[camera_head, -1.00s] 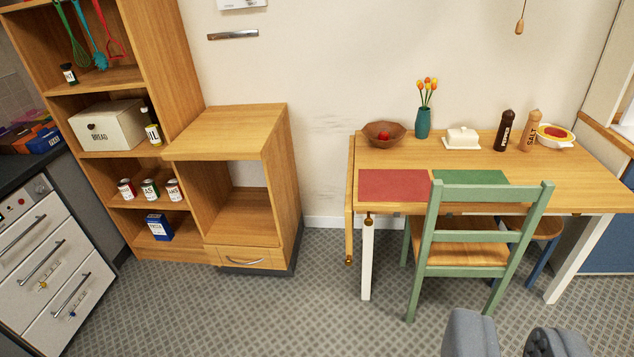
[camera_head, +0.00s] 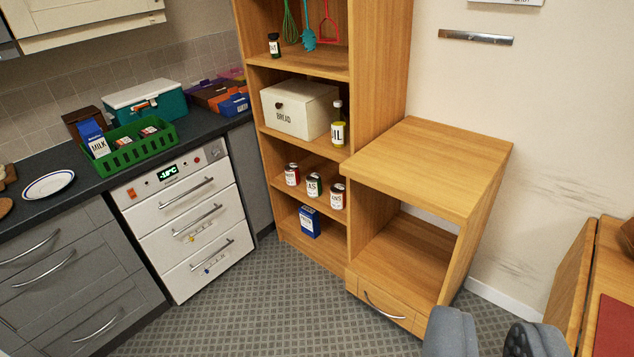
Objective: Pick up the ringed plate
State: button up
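A white plate with a dark blue ring (camera_head: 48,185) lies flat on the dark counter at the far left of the view. My gripper (camera_head: 487,338) shows at the bottom right edge as two grey fingers with a gap between them. It is open, and nothing shows between the fingers. It is far from the plate, across the floor. The lower part of the gripper is cut off by the frame.
A green crate (camera_head: 128,158) with a milk carton stands right of the plate. Grey drawers (camera_head: 70,270) and a white drawer appliance (camera_head: 190,228) are below the counter. Wooden shelves (camera_head: 378,80) stand centre; a table (camera_head: 607,255) is at right. Patterned floor (camera_head: 260,310) is free between.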

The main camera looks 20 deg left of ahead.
aim_at(49, 184)
jog(key=u, duration=0.7)
jog(key=i, duration=1)
jog(key=u, duration=1.15)
jog(key=i, duration=1.8)
jog(key=u, duration=0.35)
